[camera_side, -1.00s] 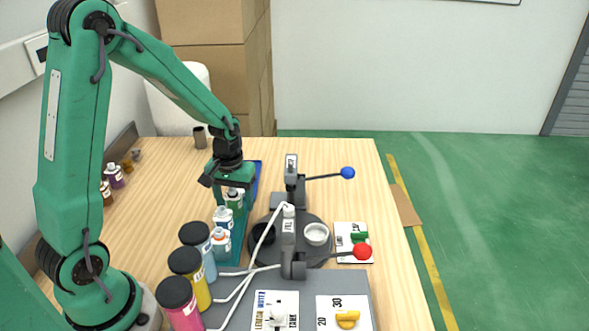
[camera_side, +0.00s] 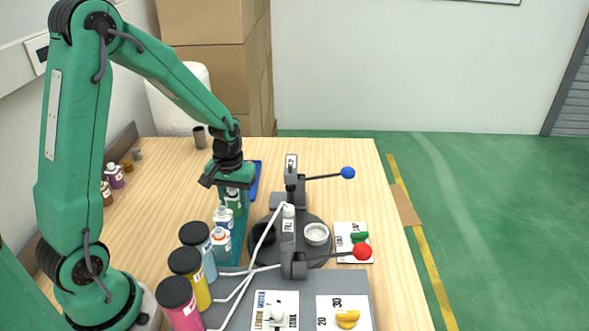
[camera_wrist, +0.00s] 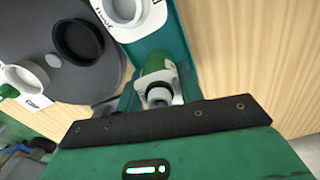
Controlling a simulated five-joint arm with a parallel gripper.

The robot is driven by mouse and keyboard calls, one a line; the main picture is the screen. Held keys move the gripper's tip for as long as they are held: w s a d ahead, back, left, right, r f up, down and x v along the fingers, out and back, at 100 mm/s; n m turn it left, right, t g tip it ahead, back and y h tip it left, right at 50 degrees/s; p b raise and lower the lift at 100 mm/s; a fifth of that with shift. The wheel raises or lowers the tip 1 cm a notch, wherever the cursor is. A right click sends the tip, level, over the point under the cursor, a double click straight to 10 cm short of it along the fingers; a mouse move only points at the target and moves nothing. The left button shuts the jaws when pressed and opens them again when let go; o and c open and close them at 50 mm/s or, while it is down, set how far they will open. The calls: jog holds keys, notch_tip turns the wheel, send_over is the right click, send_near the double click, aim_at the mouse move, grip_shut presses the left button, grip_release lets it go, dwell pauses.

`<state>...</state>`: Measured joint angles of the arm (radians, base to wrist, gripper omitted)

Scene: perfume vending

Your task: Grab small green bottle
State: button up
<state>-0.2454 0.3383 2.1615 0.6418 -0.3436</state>
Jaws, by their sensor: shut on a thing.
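The small green bottle (camera_side: 233,208) with a white label is under my gripper (camera_side: 232,198), at the far end of a row of small bottles on a teal tray (camera_side: 238,248). My gripper points down and is shut on the bottle. In the wrist view the green bottle (camera_wrist: 158,66) shows between the two fingers, its neck and cap toward the camera. The fingers partly hide it. I cannot tell whether its base touches the tray.
A small blue-labelled bottle (camera_side: 223,217) and an orange-labelled bottle (camera_side: 221,243) stand nearer the camera. Larger blue, yellow and pink bottles (camera_side: 188,274) line the left. The dispenser with a round dark turntable (camera_side: 322,247) stands close on the right.

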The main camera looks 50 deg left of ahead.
jog(key=shift+r, duration=0.15)
jog(key=shift+r, duration=0.5)
notch_tip(320, 180, up, 3)
jog(key=shift+r, duration=0.1)
jog(key=s+d+r, duration=0.3)
jog(key=d+r, duration=0.3)
jog(key=d, duration=0.5)
jog(key=shift+s+r, duration=0.2)
jog(key=shift+r, duration=0.05)
jog(key=shift+r, duration=0.1)
